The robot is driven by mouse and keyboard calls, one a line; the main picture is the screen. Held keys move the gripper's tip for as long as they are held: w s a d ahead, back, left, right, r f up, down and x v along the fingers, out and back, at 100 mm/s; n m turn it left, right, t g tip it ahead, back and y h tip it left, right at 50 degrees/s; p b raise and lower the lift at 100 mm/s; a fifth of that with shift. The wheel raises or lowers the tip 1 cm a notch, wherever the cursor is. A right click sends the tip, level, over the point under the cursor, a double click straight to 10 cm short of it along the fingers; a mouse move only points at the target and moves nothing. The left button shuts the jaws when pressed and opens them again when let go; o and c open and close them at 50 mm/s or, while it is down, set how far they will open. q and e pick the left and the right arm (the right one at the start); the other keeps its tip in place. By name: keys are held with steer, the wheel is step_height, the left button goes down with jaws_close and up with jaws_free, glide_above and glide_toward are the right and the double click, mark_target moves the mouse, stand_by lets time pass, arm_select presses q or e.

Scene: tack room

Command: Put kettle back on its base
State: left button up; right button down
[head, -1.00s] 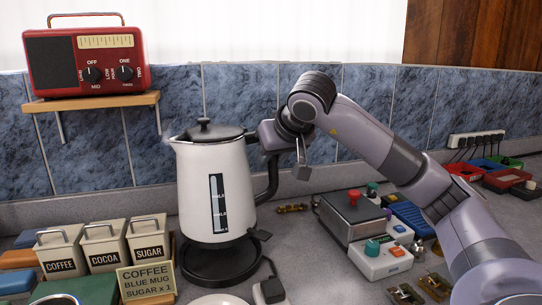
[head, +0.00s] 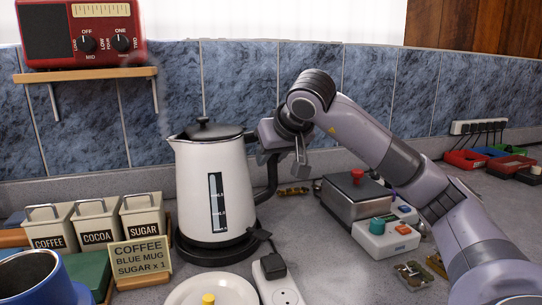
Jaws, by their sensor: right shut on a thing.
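The white kettle (head: 214,190) with a black lid and a dark level window stands upright left of centre. Its black base (head: 210,255) is directly beneath it on the worktop. The kettle's bottom overlaps the base in this view; I cannot tell whether it is fully seated or slightly above. My right gripper (head: 268,150) is shut on the kettle's black handle (head: 270,180), at its upper part. The fingertips are partly hidden behind the gripper and handle. My left gripper is not in view.
Canisters (head: 97,222) and a sign (head: 140,256) stand left of the base. A blue mug (head: 40,280), a white plate (head: 212,292) and a power strip (head: 278,285) are in front. Switch boxes (head: 385,236) lie right, under my arm. A red radio (head: 80,32) sits on a shelf.

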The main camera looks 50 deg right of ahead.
steer(key=shift+r, duration=0.1)
steer(key=shift+a, duration=0.1)
stand_by(1.1)
steer(key=shift+p, duration=0.6)
steer(key=shift+f+b, duration=0.55)
steer(key=shift+f, duration=0.2)
stand_by(0.8)
